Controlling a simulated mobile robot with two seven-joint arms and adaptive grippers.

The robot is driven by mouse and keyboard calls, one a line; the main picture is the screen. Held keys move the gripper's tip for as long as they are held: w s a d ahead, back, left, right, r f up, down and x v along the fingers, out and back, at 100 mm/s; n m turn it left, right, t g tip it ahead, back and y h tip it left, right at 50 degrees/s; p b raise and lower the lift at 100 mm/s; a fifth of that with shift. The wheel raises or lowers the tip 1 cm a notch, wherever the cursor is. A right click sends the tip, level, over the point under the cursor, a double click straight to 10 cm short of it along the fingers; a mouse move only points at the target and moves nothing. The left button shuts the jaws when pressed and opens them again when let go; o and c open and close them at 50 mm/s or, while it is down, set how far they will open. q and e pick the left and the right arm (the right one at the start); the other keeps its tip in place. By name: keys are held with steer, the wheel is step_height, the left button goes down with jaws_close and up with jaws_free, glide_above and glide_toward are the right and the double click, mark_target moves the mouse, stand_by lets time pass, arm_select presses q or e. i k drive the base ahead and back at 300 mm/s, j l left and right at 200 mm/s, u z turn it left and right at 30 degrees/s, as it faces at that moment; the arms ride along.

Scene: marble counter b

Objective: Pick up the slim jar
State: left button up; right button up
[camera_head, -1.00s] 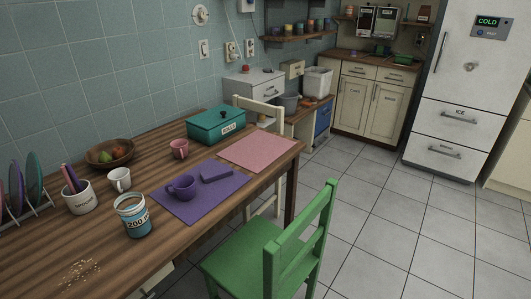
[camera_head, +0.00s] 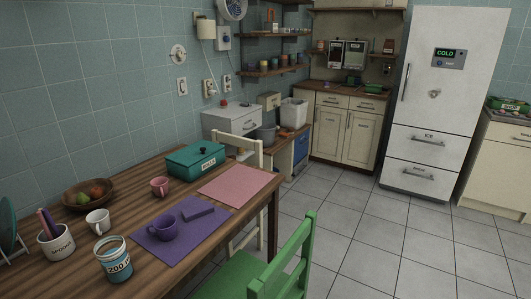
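A jar (camera_head: 114,262) with a blue body, a pale rim and a white label stands upright on the wooden table at the lower left. It is the only clear jar on the table; I cannot tell for sure that it is the slim jar. Several small jars or cups (camera_head: 274,63) in different colours stand on the wall shelves at the back, too small to make out. Neither of my grippers shows in the head view.
The wooden table (camera_head: 65,280) also holds a spoon pot (camera_head: 57,244), a white mug (camera_head: 97,222), a purple mug (camera_head: 163,228) on a purple mat (camera_head: 205,228), a pink mug (camera_head: 159,187) and a teal box (camera_head: 196,161). A green chair (camera_head: 295,255) stands at its front. Tiled floor (camera_head: 400,240) is open at right.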

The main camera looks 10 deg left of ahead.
mark_target(111, 251)
steer(key=u, duration=1.45)
